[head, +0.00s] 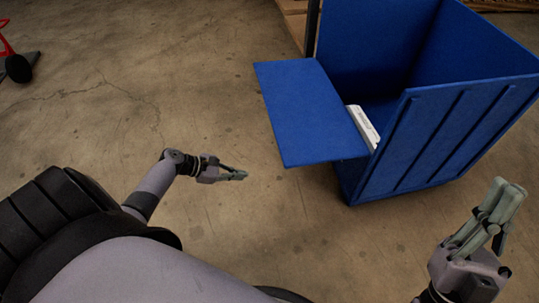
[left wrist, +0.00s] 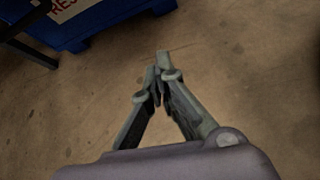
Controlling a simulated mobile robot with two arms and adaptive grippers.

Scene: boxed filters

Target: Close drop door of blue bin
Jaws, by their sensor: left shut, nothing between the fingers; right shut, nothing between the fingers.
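The blue bin (head: 436,137) stands on the floor at the right of the head view, with its top open. Its drop door (head: 310,112) is folded down and sticks out flat to the left from the bin's side. My left gripper (head: 240,175) is shut and empty, left of and below the door's near edge, apart from it. It also shows shut in the left wrist view (left wrist: 160,65), over bare floor. My right gripper (head: 511,188) is shut and empty, pointing up, at the lower right in front of the bin and apart from it.
A white box (head: 363,127) lies inside the bin near the door opening. A blue object with a partly cut-off label (left wrist: 80,22) shows at the upper left of the left wrist view. A red and black item (head: 17,66) is at the far left. The floor left of the door is clear.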

